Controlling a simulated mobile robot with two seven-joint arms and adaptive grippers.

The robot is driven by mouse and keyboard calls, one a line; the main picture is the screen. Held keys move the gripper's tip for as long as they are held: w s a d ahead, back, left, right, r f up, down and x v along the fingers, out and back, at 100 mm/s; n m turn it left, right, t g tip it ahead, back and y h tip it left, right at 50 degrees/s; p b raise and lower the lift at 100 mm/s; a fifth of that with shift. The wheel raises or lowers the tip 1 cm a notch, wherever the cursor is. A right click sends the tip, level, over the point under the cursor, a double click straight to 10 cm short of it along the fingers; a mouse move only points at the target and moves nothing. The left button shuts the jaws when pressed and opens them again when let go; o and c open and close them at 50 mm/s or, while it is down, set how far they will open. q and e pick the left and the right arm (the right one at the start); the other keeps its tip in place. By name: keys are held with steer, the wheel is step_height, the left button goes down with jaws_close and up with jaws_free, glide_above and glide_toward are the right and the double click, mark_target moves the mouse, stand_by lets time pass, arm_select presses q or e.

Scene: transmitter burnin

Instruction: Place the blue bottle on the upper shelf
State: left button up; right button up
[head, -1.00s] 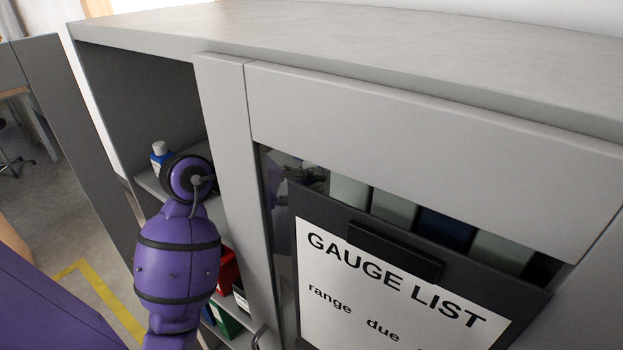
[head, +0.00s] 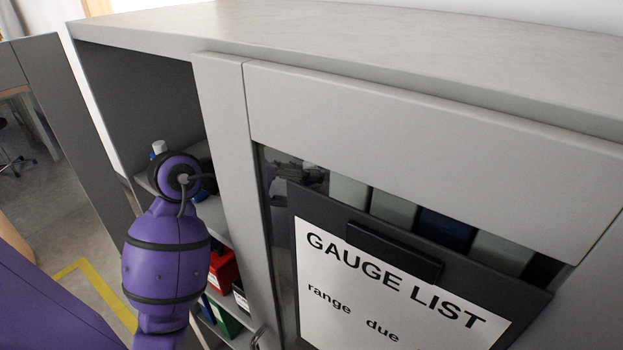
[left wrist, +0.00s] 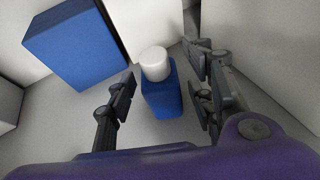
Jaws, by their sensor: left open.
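The blue bottle has a white cap (head: 159,147), which shows just above my left wrist in the head view; my arm covers most of its body there. In the left wrist view the bottle (left wrist: 161,98) stands on a pale surface. My left gripper (left wrist: 160,80) is open, with one dark finger on each side of the bottle and gaps visible beside it. In the head view my left arm reaches into the open cabinet bay, at the level of its shelf (head: 143,181). My right gripper is not in view.
A large blue box (left wrist: 75,45) stands near the bottle in the left wrist view. Red (head: 222,268) and green (head: 226,318) boxes sit lower in the cabinet. The cabinet's glazed door (head: 225,150) with a GAUGE LIST sign (head: 385,285) closes off the right side.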

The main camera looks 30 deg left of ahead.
arm_select(q)
steer(key=v, duration=1)
steer(key=shift+s, duration=0.25)
steer(key=shift+a+r, duration=0.1)
